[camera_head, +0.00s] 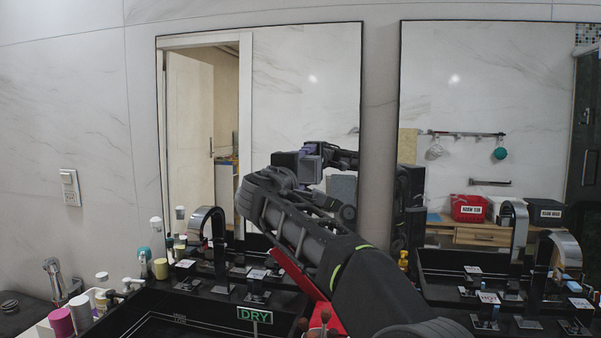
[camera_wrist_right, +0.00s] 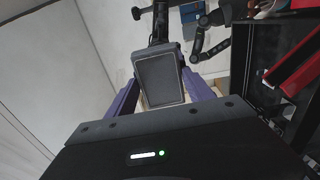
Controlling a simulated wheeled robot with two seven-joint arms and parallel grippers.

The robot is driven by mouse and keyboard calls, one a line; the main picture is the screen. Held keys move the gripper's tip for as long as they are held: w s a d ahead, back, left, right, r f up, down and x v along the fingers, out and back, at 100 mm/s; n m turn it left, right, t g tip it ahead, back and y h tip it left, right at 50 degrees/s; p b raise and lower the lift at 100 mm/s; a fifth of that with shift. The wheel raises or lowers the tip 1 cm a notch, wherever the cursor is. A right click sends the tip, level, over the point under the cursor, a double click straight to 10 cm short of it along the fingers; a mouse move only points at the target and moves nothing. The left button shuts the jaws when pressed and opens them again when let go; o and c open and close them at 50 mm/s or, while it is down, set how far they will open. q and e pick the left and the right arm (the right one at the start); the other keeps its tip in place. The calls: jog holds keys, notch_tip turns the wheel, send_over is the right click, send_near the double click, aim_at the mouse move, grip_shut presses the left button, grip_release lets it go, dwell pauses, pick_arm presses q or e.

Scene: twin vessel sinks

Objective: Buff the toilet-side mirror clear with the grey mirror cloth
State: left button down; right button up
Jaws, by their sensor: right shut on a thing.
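The left mirror (camera_head: 300,85) hangs on the marble wall behind the left basin. The right mirror (camera_head: 490,85) hangs beside it; the frames do not label which is toilet-side. My right arm crosses the lower part of the left mirror, and my right gripper (camera_head: 308,162) is at its glass; contact cannot be told. In the right wrist view, a dark grey rectangular pad, apparently the grey mirror cloth (camera_wrist_right: 160,80), sits between the purple fingers of my right gripper, which is shut on it. In the head view the cloth is mostly hidden. My left gripper is not in view.
Black counters with taps (camera_head: 207,225) and small labelled items lie below the mirrors. A green DRY sign (camera_head: 255,314) stands at the front. Bottles and cups (camera_head: 82,312) crowd the lower left. A red object (camera_head: 305,285) lies under my right arm. The upper mirror area is clear.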

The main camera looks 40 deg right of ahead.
jog(key=shift+w+a+p, duration=0.2)
jog(key=shift+w+a, duration=0.3)
jog(key=shift+w, duration=0.2)
jog(key=shift+w+a+p, duration=0.15)
jog(key=shift+w+a, duration=0.35)
jog(key=shift+w, duration=0.15)
jog(key=w+a+p, duration=0.2)
jog(key=w, duration=0.1)
jog(key=shift+w, duration=0.1)
jog(key=shift+f, duration=0.1)
jog(key=shift+b+v, duration=2)
jog(key=shift+v, duration=0.9)
